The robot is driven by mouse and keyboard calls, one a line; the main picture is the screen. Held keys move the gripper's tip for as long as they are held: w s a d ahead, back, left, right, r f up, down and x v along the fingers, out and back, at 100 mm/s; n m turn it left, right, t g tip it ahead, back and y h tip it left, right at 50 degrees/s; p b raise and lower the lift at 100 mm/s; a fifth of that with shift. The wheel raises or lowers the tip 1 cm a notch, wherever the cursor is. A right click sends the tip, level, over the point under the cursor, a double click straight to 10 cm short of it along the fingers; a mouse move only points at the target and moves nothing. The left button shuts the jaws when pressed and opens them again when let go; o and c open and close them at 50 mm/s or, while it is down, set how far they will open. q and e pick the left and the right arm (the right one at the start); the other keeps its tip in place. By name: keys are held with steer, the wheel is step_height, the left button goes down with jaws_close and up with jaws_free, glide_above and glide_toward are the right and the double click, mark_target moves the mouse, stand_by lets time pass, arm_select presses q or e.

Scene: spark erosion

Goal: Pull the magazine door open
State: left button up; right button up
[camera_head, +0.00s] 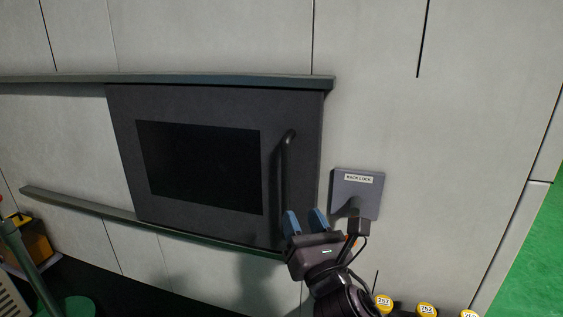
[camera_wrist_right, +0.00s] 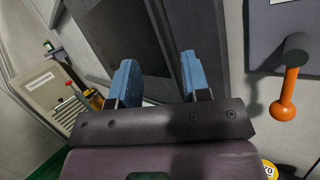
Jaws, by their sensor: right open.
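The magazine door (camera_head: 200,102) is a dark grey panel with a black window (camera_head: 200,165), set between two rails in a pale wall. It looks closed. Its long black vertical handle (camera_head: 286,165) is near the door's right edge. My right gripper (camera_head: 305,221) is open, its blue fingers pointing up near the lower end of the handle. In the right wrist view, the open fingers (camera_wrist_right: 159,78) stand before the dark door front (camera_wrist_right: 108,25). I cannot tell whether the handle's lower end lies between them. Nothing is visibly gripped. My left gripper is not in view.
A grey plate labelled "RACK LOCK" (camera_head: 371,190) is close to the right of my gripper. Its orange-ended lever (camera_wrist_right: 289,90) shows in the right wrist view. Rails run above (camera_head: 200,80) and below the door. Several yellow-topped items (camera_head: 384,302) are at the lower right.

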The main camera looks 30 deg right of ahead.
mark_target(288, 168)
steer(key=shift+n+t+h, duration=0.3)
steer(key=shift+n+h, duration=0.2)
steer(key=shift+n, duration=0.4)
steer(key=x, duration=0.3)
steer(key=r+p+x, duration=0.1)
steer(key=x, duration=0.3)
steer(key=s+r+p+x, duration=0.1)
steer(key=x, duration=0.3)
steer(key=shift+w+r, duration=0.1)
steer(key=shift+w, duration=0.05)
steer(key=shift+w+d+r, duration=0.1)
steer(key=shift+w, duration=0.3)
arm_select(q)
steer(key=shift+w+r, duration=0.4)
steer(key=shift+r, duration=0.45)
arm_select(e)
jaws_close()
